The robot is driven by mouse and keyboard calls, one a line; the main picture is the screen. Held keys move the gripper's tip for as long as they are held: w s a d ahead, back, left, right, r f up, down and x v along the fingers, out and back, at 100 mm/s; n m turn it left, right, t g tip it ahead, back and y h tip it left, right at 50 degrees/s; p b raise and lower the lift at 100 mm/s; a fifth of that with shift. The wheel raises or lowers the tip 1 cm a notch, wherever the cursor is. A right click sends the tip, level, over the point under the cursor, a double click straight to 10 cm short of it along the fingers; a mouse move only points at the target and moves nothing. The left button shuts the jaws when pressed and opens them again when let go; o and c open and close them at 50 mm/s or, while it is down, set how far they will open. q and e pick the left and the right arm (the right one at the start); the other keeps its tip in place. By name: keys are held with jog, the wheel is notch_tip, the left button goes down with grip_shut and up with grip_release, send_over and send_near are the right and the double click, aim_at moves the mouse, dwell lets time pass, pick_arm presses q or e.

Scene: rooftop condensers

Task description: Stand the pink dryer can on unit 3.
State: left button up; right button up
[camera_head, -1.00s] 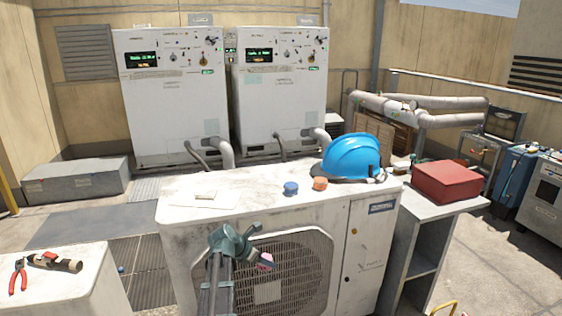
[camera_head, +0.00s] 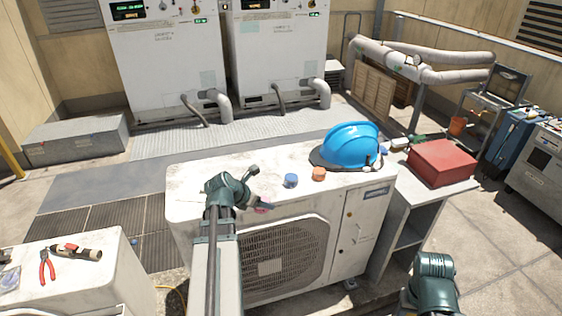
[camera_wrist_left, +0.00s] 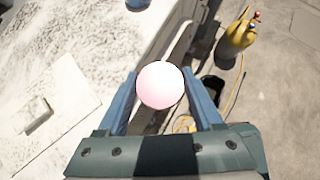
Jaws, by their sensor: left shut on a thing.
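The pink dryer can (camera_wrist_left: 160,86) is between the two blue fingers of my left gripper (camera_wrist_left: 160,100), which is shut on it. In the head view only a sliver of the pink can (camera_head: 262,211) shows under my left gripper (camera_head: 266,205), at the front top edge of the white condenser unit (camera_head: 357,232). The wrist view shows the can from its round end, with the unit's edge and the ground beyond. The unit's label is too small to read. Part of my right arm shows at the lower right, but its gripper is out of view.
A blue can (camera_head: 291,181), an orange can (camera_head: 319,174) and a blue hard hat (camera_head: 351,146) are on the unit's top. A red box (camera_head: 442,163) is on the grey stand to the right. Red pliers (camera_head: 46,267) lie on another white unit at lower left.

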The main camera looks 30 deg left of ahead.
pick_arm(q)
jog(key=w+a, duration=0.3)
jog(key=w, duration=0.1)
jog(key=w+a+f+b, duration=0.1)
jog(key=w+a, duration=0.1)
jog(key=w, duration=0.2)
jog(key=w+a, duration=0.3)
jog(key=w, duration=0.1)
jog(key=shift+w+a+f+b, duration=0.15)
jog(key=shift+a+b, duration=0.15)
jog(key=shift+a, duration=0.05)
jog(key=f+b, duration=0.3)
jog(key=f, duration=0.1)
jog(key=shift+w+a+b, duration=0.25)
jog(key=shift+w+b, duration=0.1)
jog(key=shift+b, duration=0.05)
jog(key=shift+r, duration=0.2)
jog(key=shift+f, duration=0.1)
jog(key=o, duration=0.9)
jog(key=shift+f, duration=0.1)
jog(key=o, duration=0.5)
